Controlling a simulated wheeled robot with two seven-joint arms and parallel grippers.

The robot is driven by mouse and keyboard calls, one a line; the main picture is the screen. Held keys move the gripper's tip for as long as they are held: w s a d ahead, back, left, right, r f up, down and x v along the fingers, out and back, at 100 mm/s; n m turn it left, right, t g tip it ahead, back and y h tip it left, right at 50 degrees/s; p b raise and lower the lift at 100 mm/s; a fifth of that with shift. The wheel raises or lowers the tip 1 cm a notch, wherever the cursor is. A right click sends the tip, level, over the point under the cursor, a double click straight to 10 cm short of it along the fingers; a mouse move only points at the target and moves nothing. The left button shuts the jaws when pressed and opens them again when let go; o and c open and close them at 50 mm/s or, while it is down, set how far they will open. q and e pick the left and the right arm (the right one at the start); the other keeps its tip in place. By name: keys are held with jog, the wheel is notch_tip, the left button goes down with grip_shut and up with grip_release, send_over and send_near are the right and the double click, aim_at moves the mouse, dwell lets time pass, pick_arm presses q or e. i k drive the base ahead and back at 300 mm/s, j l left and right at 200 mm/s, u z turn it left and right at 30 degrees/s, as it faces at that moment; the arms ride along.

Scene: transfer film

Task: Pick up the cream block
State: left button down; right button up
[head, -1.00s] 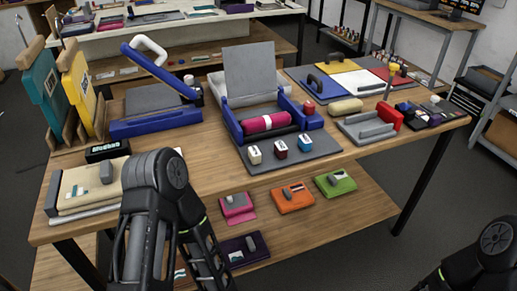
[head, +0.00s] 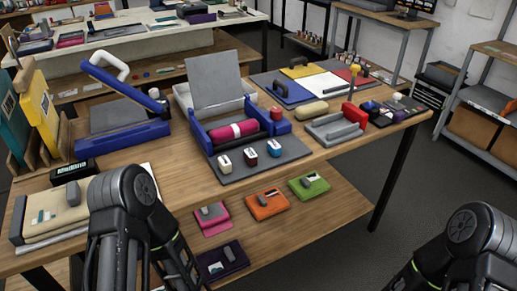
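A small cream block (head: 224,162) stands upright on the front left of the grey plate (head: 262,168) before the blue press. It is the leftmost of three small blocks, beside a dark red block (head: 250,157) and a blue block (head: 273,148). Nothing touches it from above. My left arm shows at the lower left, its round joint in front of the table's front edge, well apart from the cream block. My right arm shows at the lower right, away from the table. Neither gripper shows; both are below the frame.
The blue press (head: 240,125) with a magenta roll (head: 236,132) stands behind the blocks. A cream roll (head: 311,112) and a grey fixture (head: 335,130) lie to the right. A lower shelf (head: 290,215) holds coloured pads.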

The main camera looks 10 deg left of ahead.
aim_at(225, 163)
jog(key=i+l+u, duration=0.15)
jog(key=l+u, duration=0.15)
jog(key=l, duration=0.75)
jog(key=l+u, duration=0.3)
jog(key=l, duration=0.75)
